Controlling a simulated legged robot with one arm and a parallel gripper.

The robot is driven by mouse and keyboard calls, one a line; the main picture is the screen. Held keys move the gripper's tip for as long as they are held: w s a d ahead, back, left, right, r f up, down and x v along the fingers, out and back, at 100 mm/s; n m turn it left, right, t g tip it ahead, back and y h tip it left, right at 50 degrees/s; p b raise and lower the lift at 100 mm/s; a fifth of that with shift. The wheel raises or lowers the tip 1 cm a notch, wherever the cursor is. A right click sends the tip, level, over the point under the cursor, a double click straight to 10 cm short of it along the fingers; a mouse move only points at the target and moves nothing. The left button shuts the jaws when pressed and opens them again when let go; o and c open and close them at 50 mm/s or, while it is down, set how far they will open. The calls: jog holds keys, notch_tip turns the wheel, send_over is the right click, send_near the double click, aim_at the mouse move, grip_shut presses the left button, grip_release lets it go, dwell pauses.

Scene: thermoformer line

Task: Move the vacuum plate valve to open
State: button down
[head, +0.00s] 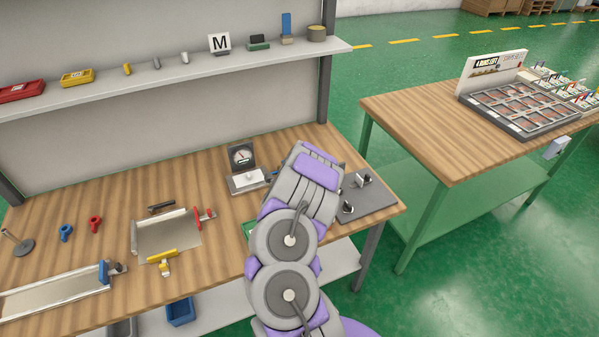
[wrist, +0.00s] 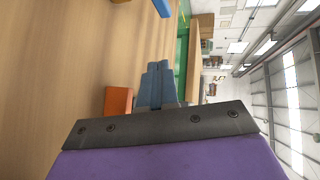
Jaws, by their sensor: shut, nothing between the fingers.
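No label shows which part is the vacuum plate valve. Right of my arm a grey plate (head: 372,203) carries small black-and-silver fittings (head: 348,208). A metal plate fixture (head: 170,238) left of my arm has red and yellow handles. My gripper (wrist: 159,66) is shut and empty in the wrist view, its blue-grey fingers together above the wood; my arm hides it in the head view.
An orange block (wrist: 118,103) is left of the fingers in the wrist view, and a blue part (wrist: 162,7) is ahead. A long shelf (head: 170,78) runs above the bench. A second table (head: 430,118) with trays stands right, across a gap of green floor.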

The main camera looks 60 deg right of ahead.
jog(key=s, duration=0.1)
jog(key=s+p, duration=0.1)
jog(key=s, duration=0.1)
jog(key=shift+s+a+r, duration=0.1)
jog(key=shift+s+r, duration=0.15)
jog(key=shift+r, duration=0.1)
jog(key=shift+s+a+r, duration=0.3)
jog(key=shift+s+a, duration=0.25)
jog(key=shift+a, duration=0.05)
jog(key=shift+s+a+r, duration=0.3)
jog(key=shift+s+a, duration=0.2)
jog(key=shift+a, duration=0.1)
jog(key=shift+s+a+r+p, duration=0.15)
jog(key=shift+s+a+p, duration=0.15)
jog(key=shift+a, duration=0.1)
jog(key=shift+d+f, duration=0.25)
jog(key=shift+d, duration=0.25)
jog(key=shift+a+r, duration=0.2)
jog(key=shift+a, duration=0.25)
jog(key=shift+d, duration=0.15)
